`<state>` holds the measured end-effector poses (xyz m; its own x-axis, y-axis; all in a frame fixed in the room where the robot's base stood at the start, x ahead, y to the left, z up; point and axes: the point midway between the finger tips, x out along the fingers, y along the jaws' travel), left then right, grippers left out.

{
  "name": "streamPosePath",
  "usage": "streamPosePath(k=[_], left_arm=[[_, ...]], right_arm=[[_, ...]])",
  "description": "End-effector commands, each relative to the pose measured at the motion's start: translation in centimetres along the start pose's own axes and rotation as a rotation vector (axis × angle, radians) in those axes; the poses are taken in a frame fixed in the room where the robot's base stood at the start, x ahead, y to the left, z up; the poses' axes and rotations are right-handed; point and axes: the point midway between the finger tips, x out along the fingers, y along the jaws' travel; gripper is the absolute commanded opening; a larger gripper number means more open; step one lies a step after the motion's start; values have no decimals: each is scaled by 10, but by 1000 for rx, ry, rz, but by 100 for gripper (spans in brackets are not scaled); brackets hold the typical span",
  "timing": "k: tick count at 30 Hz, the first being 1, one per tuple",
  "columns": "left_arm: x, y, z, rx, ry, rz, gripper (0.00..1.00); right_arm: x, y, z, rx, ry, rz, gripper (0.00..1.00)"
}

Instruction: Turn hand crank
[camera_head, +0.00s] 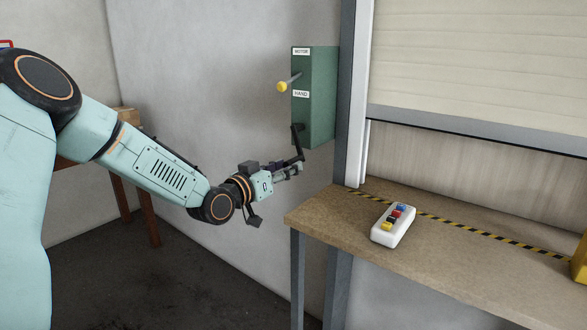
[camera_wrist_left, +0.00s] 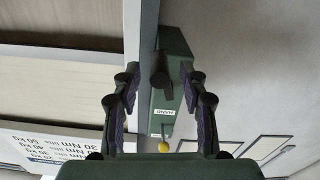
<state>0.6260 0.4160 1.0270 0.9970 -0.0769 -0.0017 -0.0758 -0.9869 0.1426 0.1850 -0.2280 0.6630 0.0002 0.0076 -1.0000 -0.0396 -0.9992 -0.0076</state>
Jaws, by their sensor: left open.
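A green gearbox (camera_head: 315,98) with MOTOR and HAND labels is on the wall left of the shutter. A lever with a yellow knob (camera_head: 282,87) sticks out between the labels. The black hand crank (camera_head: 299,140) hangs downward from the lower part of the box. My left gripper (camera_head: 296,168) is at the crank's lower end, with its jaws open. In the left wrist view its two fingers stand apart, and a dark crank handle (camera_wrist_left: 160,70) shows between their tips, seemingly not clamped. The yellow knob also shows there (camera_wrist_left: 164,147). My right gripper is not in view.
A workbench (camera_head: 470,250) with a hazard-striped line stands right of the gripper, its left corner close by. A white control box (camera_head: 393,224) with coloured buttons lies on it. The shutter (camera_head: 480,60) is partly lowered above. A wooden table (camera_head: 145,190) stands behind my left arm.

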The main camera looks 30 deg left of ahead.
Motion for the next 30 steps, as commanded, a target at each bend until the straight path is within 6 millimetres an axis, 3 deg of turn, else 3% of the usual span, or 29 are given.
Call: streamPosePath(k=[9, 22, 30], left_arm=[[30, 0, 1, 3, 0, 2, 43], [37, 0, -1, -1, 1, 2, 43], [37, 0, -1, 0, 2, 2, 21]], right_arm=[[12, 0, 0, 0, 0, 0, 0], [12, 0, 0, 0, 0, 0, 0], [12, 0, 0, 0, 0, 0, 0]])
